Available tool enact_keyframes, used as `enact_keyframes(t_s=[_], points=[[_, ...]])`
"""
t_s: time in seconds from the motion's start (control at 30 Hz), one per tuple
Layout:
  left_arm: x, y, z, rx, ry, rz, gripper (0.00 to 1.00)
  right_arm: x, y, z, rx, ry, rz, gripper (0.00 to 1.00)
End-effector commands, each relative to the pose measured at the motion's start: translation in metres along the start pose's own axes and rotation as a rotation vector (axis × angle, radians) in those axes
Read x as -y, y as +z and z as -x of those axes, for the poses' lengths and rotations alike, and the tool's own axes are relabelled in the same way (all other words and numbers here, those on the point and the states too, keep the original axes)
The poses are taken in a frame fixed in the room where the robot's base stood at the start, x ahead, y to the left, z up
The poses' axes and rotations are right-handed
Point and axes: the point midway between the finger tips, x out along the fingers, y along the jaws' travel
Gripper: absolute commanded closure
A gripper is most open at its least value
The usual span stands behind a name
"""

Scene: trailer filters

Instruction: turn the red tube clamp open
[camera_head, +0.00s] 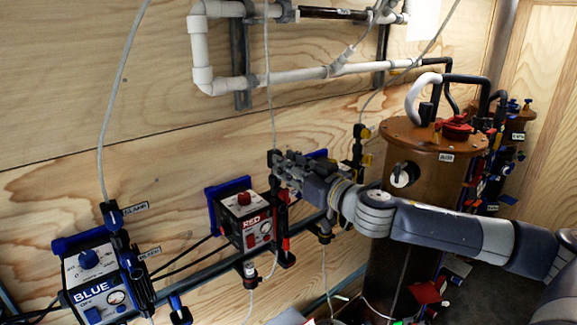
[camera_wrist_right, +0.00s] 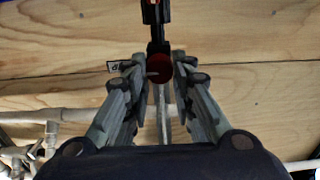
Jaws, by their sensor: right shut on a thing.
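The red tube clamp shows in the right wrist view as a dark red round knob (camera_wrist_right: 158,71) on a black body, between the two fingers. My right gripper (camera_wrist_right: 158,75) is shut on it. In the head view my right gripper (camera_head: 278,162) reaches in from the right, above the RED box (camera_head: 245,219). There the clamp is mostly hidden behind the fingers, and a thin tube (camera_head: 270,95) runs down to it. I cannot tell how far the clamp is turned. My left gripper is not in view.
The BLUE box (camera_head: 91,290) and its clamp (camera_head: 110,214) are at the left. A yellow clamp (camera_head: 361,132) is just right of my gripper. A brown AIR tank (camera_head: 380,215) stands behind my arm. White pipes (camera_head: 280,76) run along the wooden wall above.

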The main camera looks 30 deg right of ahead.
Motion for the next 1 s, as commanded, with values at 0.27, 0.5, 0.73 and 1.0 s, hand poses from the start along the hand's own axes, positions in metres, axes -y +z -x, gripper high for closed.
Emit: enact_keyframes(t_s=[0.27, 0.5, 0.73, 1.0], points=[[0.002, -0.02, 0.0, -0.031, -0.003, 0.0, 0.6, 0.0, 0.001, 0.0, 0.001, -0.001, 0.006, 1.0], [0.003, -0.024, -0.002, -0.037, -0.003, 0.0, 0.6, 0.0, 0.001, 0.0, 0.002, -0.001, 0.08, 1.0], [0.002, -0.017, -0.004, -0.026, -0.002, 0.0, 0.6, 0.001, 0.001, 0.0, 0.001, 0.0, 0.25, 1.0], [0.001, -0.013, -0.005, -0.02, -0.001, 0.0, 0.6, 0.001, 0.001, 0.0, 0.001, 0.0, 0.505, 1.0]])
